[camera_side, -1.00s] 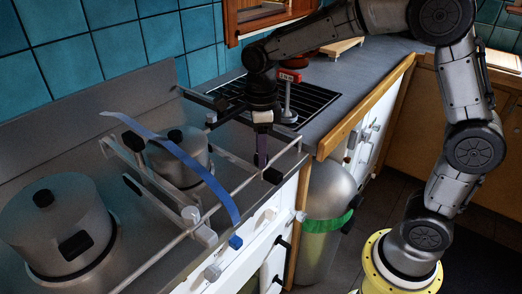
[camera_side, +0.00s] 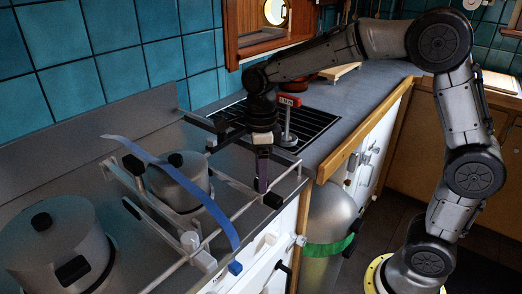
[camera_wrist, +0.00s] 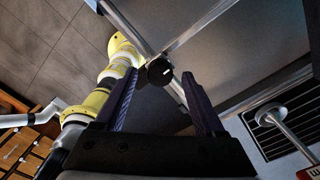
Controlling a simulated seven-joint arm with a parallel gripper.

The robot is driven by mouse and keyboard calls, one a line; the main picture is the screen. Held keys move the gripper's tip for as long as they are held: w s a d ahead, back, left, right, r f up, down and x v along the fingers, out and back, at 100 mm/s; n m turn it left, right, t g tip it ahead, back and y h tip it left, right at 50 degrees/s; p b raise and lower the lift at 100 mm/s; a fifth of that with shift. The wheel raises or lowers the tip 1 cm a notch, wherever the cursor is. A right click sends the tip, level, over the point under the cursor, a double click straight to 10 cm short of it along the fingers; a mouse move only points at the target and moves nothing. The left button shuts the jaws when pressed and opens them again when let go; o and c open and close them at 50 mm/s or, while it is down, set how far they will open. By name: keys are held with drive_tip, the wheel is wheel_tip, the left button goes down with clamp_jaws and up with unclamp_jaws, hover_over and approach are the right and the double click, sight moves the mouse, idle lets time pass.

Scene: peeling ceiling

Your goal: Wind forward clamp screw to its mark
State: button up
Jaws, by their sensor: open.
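A black round knob (camera_side: 272,200) sits on the end of the metal rail at the stove's front edge. I take it for the clamp screw. In the wrist view the knob (camera_wrist: 160,72) shows end-on with a short white mark on its face, between and beyond my two fingertips. My gripper (camera_side: 262,186) points down just beside it. Its dark purple fingers are spread and empty in the wrist view (camera_wrist: 163,83). I cannot tell the exact gap to the knob. No target mark for the screw can be made out.
Two lidded pots (camera_side: 178,182) (camera_side: 58,245) stand among the rails (camera_side: 150,200). A red-topped stand (camera_side: 289,118) is behind my gripper by a black rack (camera_side: 318,122). A grey cylinder (camera_side: 325,225) with a green band stands right.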

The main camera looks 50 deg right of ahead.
wheel_tip(320, 180, up, 13)
idle(0.3)
drive_tip(key=shift+r, duration=0.1)
drive_tip(key=s+d+r+n+t, duration=0.1)
drive_tip(key=s+d+n, duration=0.1)
drive_tip(key=s, duration=0.4)
drive_tip(key=s+d+r+n+t, duration=0.1)
drive_tip(key=s+r+n+t, duration=0.1)
drive_tip(key=s, duration=0.4)
drive_tip(key=s+f+n+t, duration=0.1)
drive_tip(key=s+f+n, duration=0.1)
drive_tip(key=n, duration=0.5)
drive_tip(key=s+f+n, duration=0.3)
drive_tip(key=f+n, duration=0.2)
drive_tip(key=n, duration=0.3)
drive_tip(key=s+d+f+n+t, duration=0.1)
drive_tip(key=s+f+n, duration=0.2)
drive_tip(key=n, duration=0.5)
drive_tip(key=shift+f+t, duration=0.3)
drive_tip(key=shift+f, duration=0.15)
